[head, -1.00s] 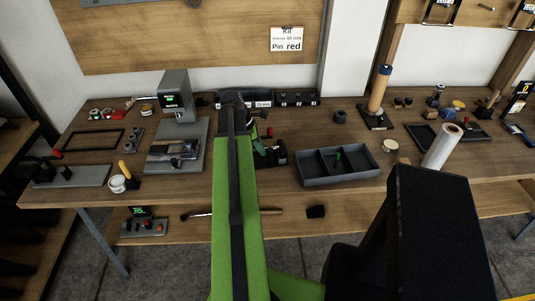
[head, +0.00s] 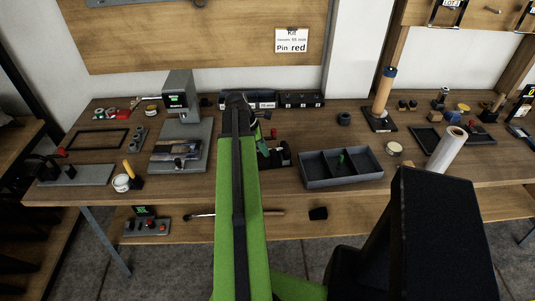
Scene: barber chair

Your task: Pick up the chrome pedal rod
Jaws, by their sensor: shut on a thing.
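I cannot make out the chrome pedal rod in the head view. My green arm (head: 237,210) reaches up the middle of the picture over the workbench (head: 215,185). Its dark far end (head: 237,101) lies in front of the back of the bench. My gripper's fingers do not show; the arm covers that part of the bench. A small black fixture with green and red parts (head: 279,157) stands just right of the arm, partly hidden by it.
A grey divided tray (head: 342,181) holds a green peg right of the arm. A grey press (head: 179,93) stands left. A white roll (head: 446,150) and a wooden post (head: 382,95) stand right. A long-handled tool (head: 262,212) lies on the lower shelf.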

